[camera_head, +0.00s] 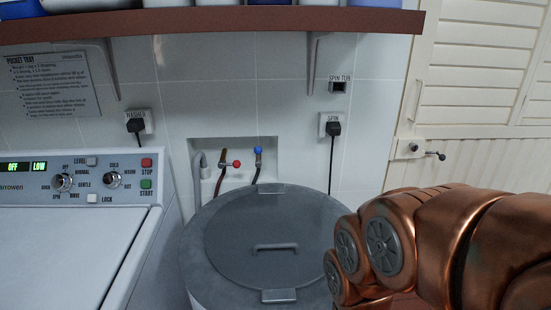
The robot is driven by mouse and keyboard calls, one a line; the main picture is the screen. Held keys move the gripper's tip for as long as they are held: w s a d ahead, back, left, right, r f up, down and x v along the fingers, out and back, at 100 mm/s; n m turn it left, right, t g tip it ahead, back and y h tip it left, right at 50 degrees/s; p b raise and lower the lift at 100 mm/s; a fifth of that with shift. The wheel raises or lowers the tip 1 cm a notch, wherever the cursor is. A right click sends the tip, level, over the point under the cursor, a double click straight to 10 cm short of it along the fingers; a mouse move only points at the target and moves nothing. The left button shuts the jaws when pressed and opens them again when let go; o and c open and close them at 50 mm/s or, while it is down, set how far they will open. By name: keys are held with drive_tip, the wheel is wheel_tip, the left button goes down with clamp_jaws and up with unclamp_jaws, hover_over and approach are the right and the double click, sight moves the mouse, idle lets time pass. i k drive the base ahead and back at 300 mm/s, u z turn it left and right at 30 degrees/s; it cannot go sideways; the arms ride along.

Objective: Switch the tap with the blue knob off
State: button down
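The tap with the blue knob (258,150) sits at the right side of a recess in the white tiled wall. Its small blue knob is at the top, and a dark hose runs down from it behind the round grey tub. My copper-coloured arm enters from the lower right, in front of the tub and well to the right of the tap. My gripper is outside the picture or hidden by the arm, so its fingers do not show.
A tap with a red knob (236,164) and a grey hose (198,165) share the recess (215,146). The lidded tub (225,245) stands below. A washing machine (60,255) is at left, a brown shelf (210,20) above, and a louvred door (480,75) at right.

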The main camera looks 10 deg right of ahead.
sight(257, 150)
drive_tip(key=u, duration=0.55)
drive_tip(key=k, duration=0.65)
drive_tip(key=u, duration=1)
drive_tip(key=i, duration=1.2)
drive_tip(key=z, duration=0.2)
